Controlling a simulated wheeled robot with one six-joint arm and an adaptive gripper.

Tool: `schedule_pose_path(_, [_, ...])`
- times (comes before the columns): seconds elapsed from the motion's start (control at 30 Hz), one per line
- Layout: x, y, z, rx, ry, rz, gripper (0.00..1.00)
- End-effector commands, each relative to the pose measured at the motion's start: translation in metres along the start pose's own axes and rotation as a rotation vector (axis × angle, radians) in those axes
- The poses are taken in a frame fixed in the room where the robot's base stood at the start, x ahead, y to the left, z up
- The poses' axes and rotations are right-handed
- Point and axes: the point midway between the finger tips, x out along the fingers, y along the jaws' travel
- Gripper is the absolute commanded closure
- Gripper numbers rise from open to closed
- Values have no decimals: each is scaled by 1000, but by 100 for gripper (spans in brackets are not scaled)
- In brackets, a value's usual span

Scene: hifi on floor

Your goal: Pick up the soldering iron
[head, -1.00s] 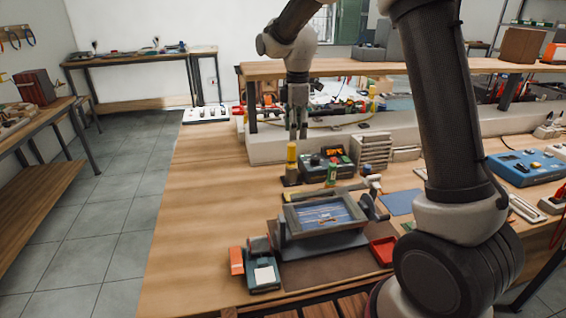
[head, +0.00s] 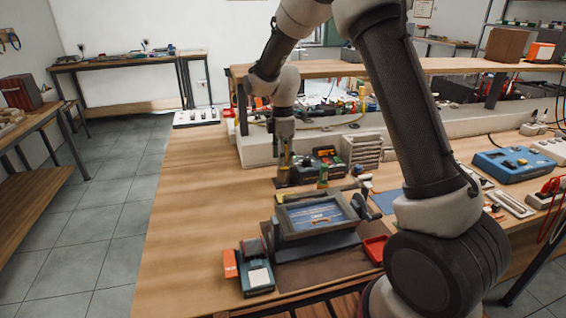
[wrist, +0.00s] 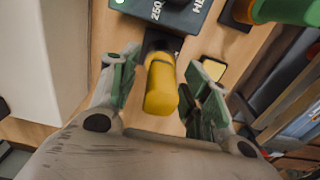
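The soldering iron's yellow handle (wrist: 161,85) stands upright between my gripper's fingers in the wrist view, with its lower part hidden. My gripper (wrist: 163,65) is open, with one finger on each side of the handle and gaps visible. It also shows pointing down in the head view (head: 284,150). I cannot tell whether either finger touches the iron.
A tilted framed board (head: 289,222) in a holder stands nearer. Behind runs a pale ledge (head: 257,150) under a raised shelf (head: 350,66). The table's left part (head: 190,190) is clear.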

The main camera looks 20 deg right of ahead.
Motion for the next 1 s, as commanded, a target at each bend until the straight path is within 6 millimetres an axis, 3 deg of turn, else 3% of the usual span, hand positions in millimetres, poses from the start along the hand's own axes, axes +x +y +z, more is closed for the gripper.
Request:
schedule_pose_path(0.03, [0, 0, 0, 0, 0, 0, 64])
schedule_pose_path(0.2, [0, 0, 0, 0, 0, 0, 96])
schedule_pose_path(0.23, [0, 0, 0, 0, 0, 0, 97])
schedule_pose_path(0.57, [-5, 1, 0, 0, 1, 2, 97])
schedule_pose_path(1.0, [-87, 0, 0, 0, 0, 2, 97])
